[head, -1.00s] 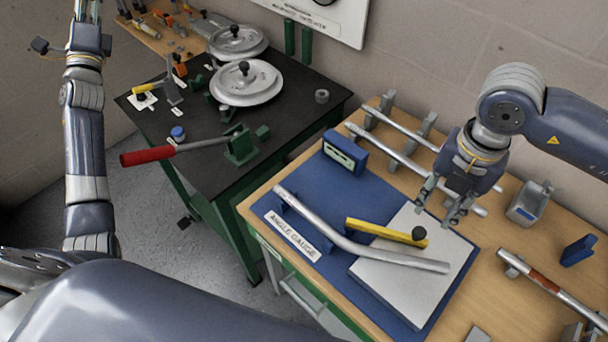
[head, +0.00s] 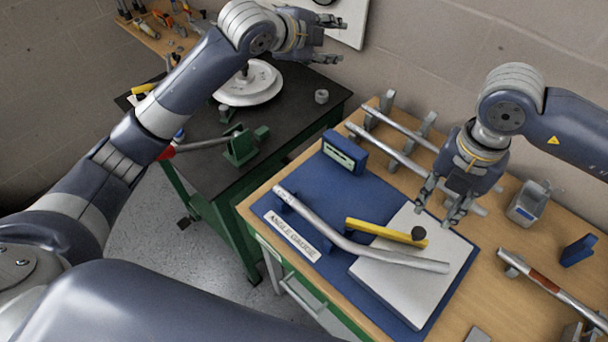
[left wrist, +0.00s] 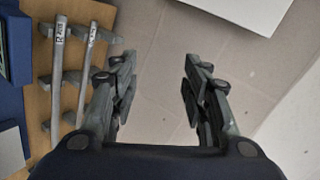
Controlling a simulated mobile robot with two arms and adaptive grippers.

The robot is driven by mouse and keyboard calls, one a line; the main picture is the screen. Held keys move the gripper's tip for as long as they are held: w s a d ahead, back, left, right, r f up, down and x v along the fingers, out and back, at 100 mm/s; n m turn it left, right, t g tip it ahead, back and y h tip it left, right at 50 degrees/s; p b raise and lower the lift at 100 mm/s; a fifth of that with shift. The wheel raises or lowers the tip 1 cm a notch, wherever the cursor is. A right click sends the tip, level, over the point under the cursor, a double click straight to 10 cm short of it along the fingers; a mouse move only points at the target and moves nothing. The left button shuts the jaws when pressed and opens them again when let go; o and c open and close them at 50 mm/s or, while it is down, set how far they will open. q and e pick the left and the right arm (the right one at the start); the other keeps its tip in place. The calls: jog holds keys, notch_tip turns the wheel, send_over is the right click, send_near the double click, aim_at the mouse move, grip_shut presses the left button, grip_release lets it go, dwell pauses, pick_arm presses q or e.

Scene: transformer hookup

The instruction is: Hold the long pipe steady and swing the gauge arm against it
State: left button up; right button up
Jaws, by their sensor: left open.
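The long bent pipe (head: 340,240) lies on the blue angle gauge board (head: 308,200), its lower end across a pale grey plate (head: 400,285). The yellow gauge arm (head: 386,232) with a black knob (head: 418,233) lies just behind the pipe's lower part, over the plate. My left gripper (head: 342,40) is open and empty, up in front of the wall beyond the black table. Its open fingers also show in the left wrist view (left wrist: 160,85). My right gripper (head: 444,212) hangs over the wooden bench right of the knob, fingers apart, nothing between them.
Straight pipes (head: 390,150) rest on grey holders behind the board, and show in the left wrist view (left wrist: 58,80). A blue display box (head: 345,151) stands at the board's back. A red-banded pipe (head: 555,285) lies at right. A bender (head: 240,147) stands on the black table (head: 205,165).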

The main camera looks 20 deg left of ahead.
pick_arm(q)
jog(key=s+d+f+m+g, duration=0.1)
jog(key=s+d+f+g, duration=0.35)
jog(key=s+f, duration=0.2)
jog(key=m+g+y, duration=0.3)
jog(key=g+y, duration=0.2)
jog(key=g, duration=0.2)
send_over(303, 208)
notch_tip(303, 208, down, 9)
notch_tip(303, 208, down, 10)
jog(key=shift+f, duration=0.25)
jog(key=shift+c, duration=0.3)
grip_shut()
pick_arm(e)
jog(key=shift+o, duration=1.3)
